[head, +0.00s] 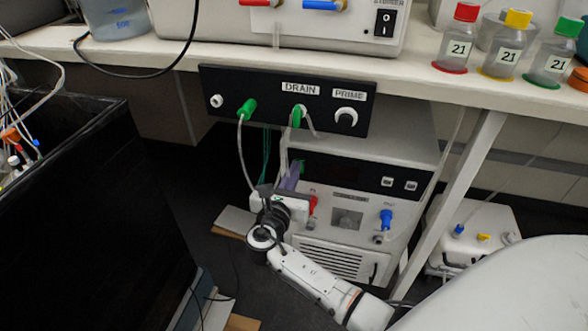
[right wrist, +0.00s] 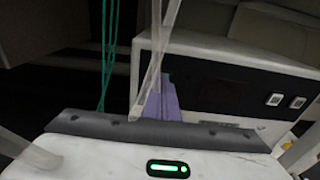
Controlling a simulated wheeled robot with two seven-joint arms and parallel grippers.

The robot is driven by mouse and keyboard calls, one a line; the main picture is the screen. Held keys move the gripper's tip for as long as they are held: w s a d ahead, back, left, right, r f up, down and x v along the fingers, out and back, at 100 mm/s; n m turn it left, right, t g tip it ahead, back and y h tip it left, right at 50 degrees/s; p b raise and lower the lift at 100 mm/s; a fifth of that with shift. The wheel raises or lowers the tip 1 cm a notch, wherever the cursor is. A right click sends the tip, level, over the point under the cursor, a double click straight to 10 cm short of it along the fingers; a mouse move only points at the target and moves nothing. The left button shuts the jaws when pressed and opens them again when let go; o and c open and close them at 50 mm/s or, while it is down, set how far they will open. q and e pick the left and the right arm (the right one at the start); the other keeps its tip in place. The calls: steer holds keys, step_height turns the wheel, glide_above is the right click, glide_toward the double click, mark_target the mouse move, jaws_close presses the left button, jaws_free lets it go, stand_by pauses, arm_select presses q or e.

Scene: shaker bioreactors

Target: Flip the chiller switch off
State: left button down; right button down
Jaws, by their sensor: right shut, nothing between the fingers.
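The chiller, a white box (head: 408,146) with a black front strip (head: 345,178), stands on the floor under the bench. Two small pale switches, the left one (head: 386,182) and the right one (head: 411,186), sit at the strip's right end. They also show in the right wrist view, the left one (right wrist: 274,99) and the right one (right wrist: 297,102). Which one is the chiller switch I cannot tell. My right gripper (head: 293,168) is shut and empty, its purple fingers (right wrist: 165,85) pointing up in front of the chiller's left side, left of the switches. My left gripper is out of view.
A black panel (head: 270,98) marked DRAIN and PRIME hangs under the bench edge above my right gripper. Clear tubes (head: 242,155) hang close to the fingers. A slanted white bench leg (head: 455,185) stands right of the chiller, a black box (head: 80,220) at left.

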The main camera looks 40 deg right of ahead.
steer(key=p+v, duration=0.2)
steer(key=v, duration=0.8)
steer(key=shift+f, duration=0.1)
